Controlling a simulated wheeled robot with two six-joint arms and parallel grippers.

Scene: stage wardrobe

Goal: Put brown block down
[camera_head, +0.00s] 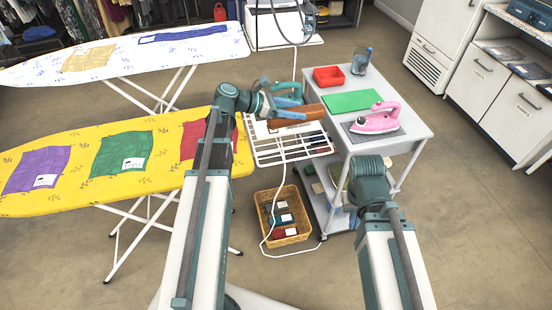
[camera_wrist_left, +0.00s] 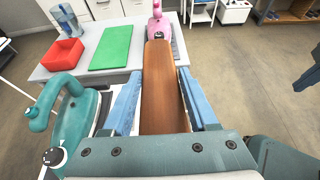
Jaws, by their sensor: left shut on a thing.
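The brown block (camera_head: 305,114) is long and wooden-looking. My left gripper (camera_head: 288,106) is shut on it, with one blue finger on each side in the left wrist view (camera_wrist_left: 159,80). In the head view the block shows over the white wire rack (camera_head: 290,146), at the left edge of the white trolley table (camera_head: 418,131). In the left wrist view the block (camera_wrist_left: 162,95) points towards the pink iron (camera_wrist_left: 158,24). I cannot tell whether its underside touches anything. My right arm shows at lower right, but its gripper does not show.
A teal iron-like thing (camera_wrist_left: 68,125) is close beside my left gripper. A wicker basket (camera_head: 289,235) and white cord are below. The yellow ironing board (camera_head: 75,155) is left.

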